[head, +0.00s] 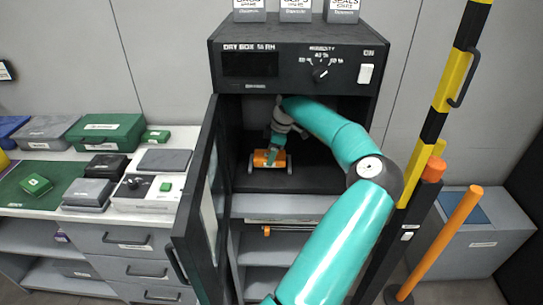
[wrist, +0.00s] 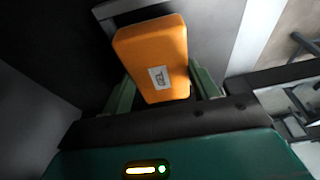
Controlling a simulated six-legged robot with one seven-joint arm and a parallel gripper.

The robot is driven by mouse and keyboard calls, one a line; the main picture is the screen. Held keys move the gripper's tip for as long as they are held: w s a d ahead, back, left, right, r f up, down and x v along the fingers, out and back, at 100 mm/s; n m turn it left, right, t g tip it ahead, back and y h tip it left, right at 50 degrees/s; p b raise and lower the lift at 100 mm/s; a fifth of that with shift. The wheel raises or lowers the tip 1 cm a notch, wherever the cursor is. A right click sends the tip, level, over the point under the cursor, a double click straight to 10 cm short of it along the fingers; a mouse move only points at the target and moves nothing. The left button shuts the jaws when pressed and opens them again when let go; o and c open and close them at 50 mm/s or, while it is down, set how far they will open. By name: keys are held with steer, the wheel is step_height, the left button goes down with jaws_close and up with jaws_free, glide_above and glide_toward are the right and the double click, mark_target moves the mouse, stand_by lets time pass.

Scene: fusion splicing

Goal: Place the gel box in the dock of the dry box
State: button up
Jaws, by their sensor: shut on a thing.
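The gel box is an orange block with a small white label (wrist: 172,48), held between the two green fingers of my gripper (wrist: 163,92) in the wrist view. In the head view the orange gel box (head: 262,159) is low inside the open dry box (head: 300,55), near its floor. My gripper (head: 272,152) reaches down onto it there. Grey dock parts (head: 289,163) show beside the gel box, and a light grey bar (wrist: 128,8) shows behind it in the wrist view. Whether the gel box rests fully in the dock cannot be told.
The dry box's dark glazed door (head: 205,195) stands open at the left. My arm enters from the right front. A counter with green and grey boxes (head: 105,128) is at the left. A yellow-black post (head: 440,100) and an orange bar (head: 440,243) stand at the right.

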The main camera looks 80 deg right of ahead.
steer(key=shift+f, duration=0.75)
steer(key=shift+f, duration=0.1)
steer(key=o, duration=1.2)
steer(key=shift+d+r, duration=0.1)
steer(key=shift+r, duration=0.3)
steer(key=v, duration=0.2)
steer(key=shift+s+r, duration=0.3)
steer(key=shift+r, duration=0.05)
steer(key=s, duration=0.3)
steer(key=s+d, duration=0.1)
steer(key=s, duration=0.3)
steer(key=s+d, duration=0.1)
steer(key=s, duration=0.3)
steer(key=shift+s+d+f, duration=0.15)
steer(key=shift+d, duration=0.1)
